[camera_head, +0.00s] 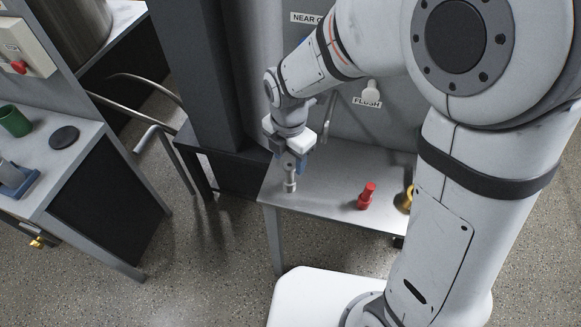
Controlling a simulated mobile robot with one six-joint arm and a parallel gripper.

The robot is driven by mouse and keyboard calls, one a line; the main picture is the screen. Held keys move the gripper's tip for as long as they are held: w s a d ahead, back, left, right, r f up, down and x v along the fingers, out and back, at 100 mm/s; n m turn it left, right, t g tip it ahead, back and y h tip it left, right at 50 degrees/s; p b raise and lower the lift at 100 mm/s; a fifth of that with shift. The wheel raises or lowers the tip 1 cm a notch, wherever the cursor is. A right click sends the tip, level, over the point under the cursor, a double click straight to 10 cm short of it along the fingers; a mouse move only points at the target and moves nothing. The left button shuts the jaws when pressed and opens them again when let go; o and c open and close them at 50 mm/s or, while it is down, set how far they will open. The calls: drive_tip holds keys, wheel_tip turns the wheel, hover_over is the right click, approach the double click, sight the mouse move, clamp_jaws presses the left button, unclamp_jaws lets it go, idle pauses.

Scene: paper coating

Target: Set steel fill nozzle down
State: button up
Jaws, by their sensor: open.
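The steel fill nozzle (290,186) is a small grey metal piece standing upright on the grey metal table (325,197), near its left end. My gripper (290,169) is directly above it, pointing down, with its fingers at the nozzle's upper part. The fingers are open. Whether they still touch the nozzle is too small to tell. The fingers partly hide the nozzle's top.
A red fitting (366,196) and a brass-coloured piece (404,200) stand to the right on the same table. A grey cabinet wall with a "FLUSH" label (367,103) rises behind. A left bench (72,165) holds a green cup (14,121) and a dark disc (64,137).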

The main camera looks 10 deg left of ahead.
wheel_tip(320, 180, up, 6)
drive_tip(key=shift+f, duration=0.1)
drive_tip(key=shift+w+d+m, duration=0.1)
drive_tip(key=shift+d+m, duration=0.25)
drive_tip(key=shift+m, duration=0.05)
drive_tip(key=s+d+r+m+t, duration=0.1)
drive_tip(key=s+d+r+m, duration=0.1)
drive_tip(key=d+m, duration=0.5)
drive_tip(key=s+d+r+m+t, duration=0.1)
drive_tip(key=s+d+r+m, duration=0.1)
drive_tip(key=d+m, duration=0.6)
drive_tip(key=s+d+r+m, duration=0.2)
drive_tip(key=d+m, duration=0.6)
drive_tip(key=m, duration=0.6)
drive_tip(key=shift+s+d+r+t, duration=0.2)
drive_tip(key=shift+s+t, duration=0.2)
drive_tip(key=shift+s, duration=0.4)
